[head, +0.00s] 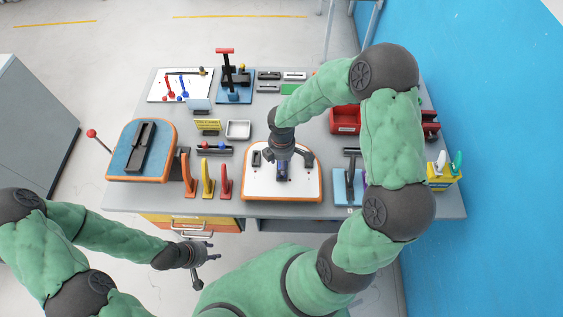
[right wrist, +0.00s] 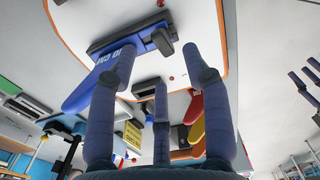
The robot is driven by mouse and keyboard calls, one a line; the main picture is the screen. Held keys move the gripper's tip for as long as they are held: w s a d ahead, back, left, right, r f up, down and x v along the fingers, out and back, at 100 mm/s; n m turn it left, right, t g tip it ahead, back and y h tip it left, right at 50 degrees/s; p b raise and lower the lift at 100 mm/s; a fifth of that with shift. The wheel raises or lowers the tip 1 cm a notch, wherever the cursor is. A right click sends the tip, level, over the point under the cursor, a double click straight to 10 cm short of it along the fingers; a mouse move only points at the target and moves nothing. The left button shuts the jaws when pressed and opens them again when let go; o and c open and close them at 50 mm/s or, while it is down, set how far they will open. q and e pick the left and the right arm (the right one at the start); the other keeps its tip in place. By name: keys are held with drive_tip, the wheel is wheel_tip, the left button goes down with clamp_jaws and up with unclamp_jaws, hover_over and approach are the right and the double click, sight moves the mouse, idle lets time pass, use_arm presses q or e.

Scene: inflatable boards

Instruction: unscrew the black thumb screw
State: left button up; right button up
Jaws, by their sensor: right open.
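A white board with an orange rim (head: 258,187) lies on the table, carrying a dark blue and black fixture (head: 283,172). In the right wrist view the fixture is a dark bar with a blue lettered part (right wrist: 95,80). A black knob, apparently the thumb screw (right wrist: 163,42), stands out from it. My right gripper (head: 284,160) is over the board with its fingers spread. In the wrist view its fingers (right wrist: 158,66) are apart around the knob's line, with nothing visibly gripped. In the head view the knob is hidden. My left gripper (head: 203,268) is open and empty in front of the table.
Red, yellow and orange levers (head: 208,178) stand left of the board. A blue board with a black fixture (head: 122,160) lies at the left. A blue plate with a dark lever (head: 350,185) is close on the right. A red bin (head: 345,120) stands behind.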

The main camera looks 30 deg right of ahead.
drive_tip(key=shift+f, duration=0.1)
idle(0.3)
drive_tip(key=shift+f+b, duration=2)
drive_tip(key=shift+f, duration=0.3)
clamp_jaws()
drive_tip(key=c, duration=0.7)
unclamp_jaws()
clamp_jaws()
drive_tip(key=shift+r+n+p, duration=0.1)
drive_tip(key=shift+n+p, duration=0.55)
drive_tip(key=shift+n, duration=0.15)
drive_tip(key=shift+a+n+p, duration=0.1)
drive_tip(key=shift+n+p, duration=0.45)
drive_tip(key=shift+n, duration=0.35)
